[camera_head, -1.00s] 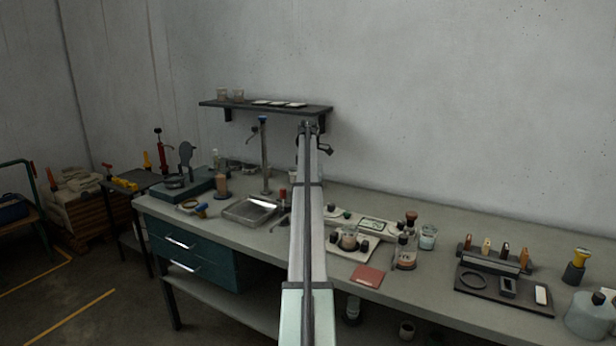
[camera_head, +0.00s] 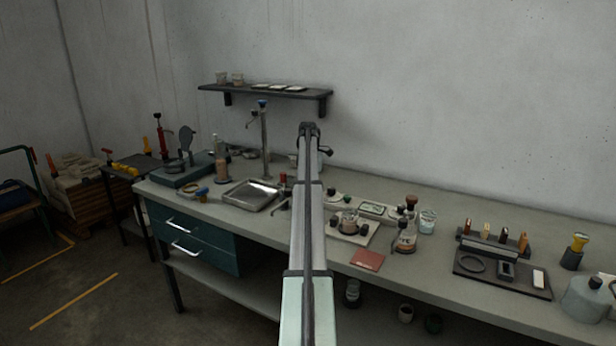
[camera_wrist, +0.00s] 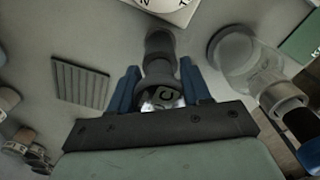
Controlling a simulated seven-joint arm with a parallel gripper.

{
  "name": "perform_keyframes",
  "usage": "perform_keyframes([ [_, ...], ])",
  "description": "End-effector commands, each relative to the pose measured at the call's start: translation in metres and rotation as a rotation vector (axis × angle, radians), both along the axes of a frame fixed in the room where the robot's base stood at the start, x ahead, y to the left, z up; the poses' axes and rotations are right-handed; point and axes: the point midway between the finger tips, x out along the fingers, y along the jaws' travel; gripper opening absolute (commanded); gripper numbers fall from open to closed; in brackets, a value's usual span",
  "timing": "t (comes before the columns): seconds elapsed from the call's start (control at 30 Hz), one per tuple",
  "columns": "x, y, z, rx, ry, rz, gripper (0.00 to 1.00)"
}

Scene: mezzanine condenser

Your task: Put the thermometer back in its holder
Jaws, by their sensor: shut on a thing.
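In the wrist view, my gripper (camera_wrist: 160,78) has its blue fingers shut on a small piece with a shiny round face marked with a letter like C (camera_wrist: 165,97); it looks like the thermometer's head. A dark grey cylinder (camera_wrist: 160,45) lies just beyond it, between and past the fingertips. I cannot tell whether this cylinder is part of the thermometer or its holder. In the head view, my own arm hides the gripper and what it holds. I cannot make out the holder for certain in either view.
A clear glass vessel (camera_wrist: 238,58) is close right of the fingers in the wrist view. The shelf (camera_head: 265,92) hangs on the wall above the bench (camera_head: 450,185).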

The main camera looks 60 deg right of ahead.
Motion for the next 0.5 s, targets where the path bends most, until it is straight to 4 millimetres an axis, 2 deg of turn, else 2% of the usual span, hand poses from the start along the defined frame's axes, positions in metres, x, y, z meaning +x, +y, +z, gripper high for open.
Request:
perform_keyframes([
  [0.27, 0.0000, 0.0000, -0.0010, 0.000, 0.000, 0.000, 0.14],
  [0.3, 0.0000, 0.0000, -0.0009, 0.000, 0.000, 0.000, 0.51],
  [0.5, 0.0000, 0.0000, -0.0009, 0.000, 0.000, 0.000, 0.70],
])
